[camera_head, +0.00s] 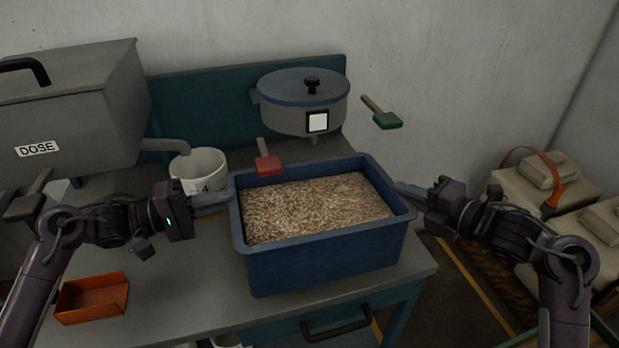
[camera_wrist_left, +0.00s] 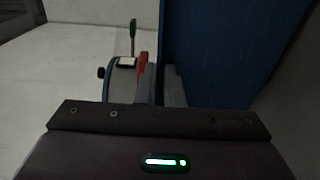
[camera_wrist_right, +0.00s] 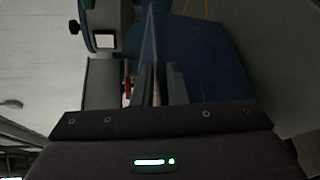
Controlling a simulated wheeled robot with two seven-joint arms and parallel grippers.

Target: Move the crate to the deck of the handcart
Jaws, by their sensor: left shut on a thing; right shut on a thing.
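The blue crate (camera_head: 325,254), filled with tan grain-like material, is level at the right part of the grey bench. I cannot tell whether its base touches the bench top. My left gripper (camera_head: 212,201) is shut on its left rim; the crate wall fills much of the left wrist view (camera_wrist_left: 225,50). My right gripper (camera_head: 412,191) is shut on its right rim, and the crate also shows in the right wrist view (camera_wrist_right: 195,50). No handcart deck can be made out for certain.
The bench (camera_head: 190,285) also holds a white bucket (camera_head: 198,168) and an orange tray (camera_head: 92,297). A lidded grey pot (camera_head: 302,104) and a grey DOSE box (camera_head: 70,115) stand behind. Pale sacks (camera_head: 540,190) lie at right. Floor with a yellow line shows between bench and sacks.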

